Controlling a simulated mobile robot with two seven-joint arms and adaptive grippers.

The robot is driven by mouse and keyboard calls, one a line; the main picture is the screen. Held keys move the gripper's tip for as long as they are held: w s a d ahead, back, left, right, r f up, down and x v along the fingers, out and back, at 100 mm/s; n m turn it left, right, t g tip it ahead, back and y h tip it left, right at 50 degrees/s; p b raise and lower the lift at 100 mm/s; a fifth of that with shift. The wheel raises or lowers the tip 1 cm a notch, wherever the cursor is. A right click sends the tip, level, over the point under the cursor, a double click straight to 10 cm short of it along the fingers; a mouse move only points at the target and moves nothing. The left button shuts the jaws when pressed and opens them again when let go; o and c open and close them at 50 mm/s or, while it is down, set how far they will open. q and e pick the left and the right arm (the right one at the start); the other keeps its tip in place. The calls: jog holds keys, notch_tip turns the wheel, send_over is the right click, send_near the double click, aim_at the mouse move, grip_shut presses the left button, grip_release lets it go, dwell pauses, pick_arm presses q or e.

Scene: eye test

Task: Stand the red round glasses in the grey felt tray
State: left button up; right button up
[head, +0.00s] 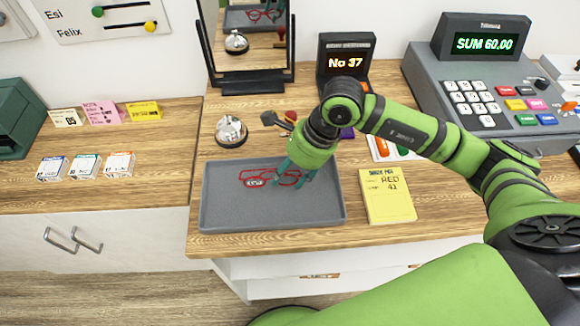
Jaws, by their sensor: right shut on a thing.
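The red round glasses (256,182) show over the grey felt tray (220,205), towards its back right part. My right gripper (298,171) comes down from above, its teal fingers shut on the right side of the glasses. The fingers hide part of that side. I cannot tell whether the glasses touch the tray floor or hang just above it. Nothing else shows in the tray. My left gripper is not in view.
A mirror (247,58) stands behind, reflecting glasses and tray. A silver bell (231,131) is behind the tray. A yellow order pad (387,196) lies to its right. A number display (346,60) and cash register (470,85) stand behind. Small boxes (86,166) are at left.

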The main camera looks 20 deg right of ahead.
jog(key=shift+f+b, duration=0.2)
jog(key=shift+b, duration=0.1)
jog(key=o, duration=0.9)
jog(key=shift+r, duration=0.1)
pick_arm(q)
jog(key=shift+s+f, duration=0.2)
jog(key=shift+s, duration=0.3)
pick_arm(e)
jog(key=shift+r+p, duration=0.2)
jog(key=shift+p, duration=0.15)
jog(key=shift+d+r+b, duration=0.15)
jog(key=shift+r+b, duration=0.05)
jog(key=shift+b, duration=0.1)
pick_arm(q)
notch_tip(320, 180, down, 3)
jog(key=b, duration=0.3)
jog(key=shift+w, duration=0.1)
pick_arm(e)
jog(key=v, duration=1.1)
jog(key=shift+r, duration=0.25)
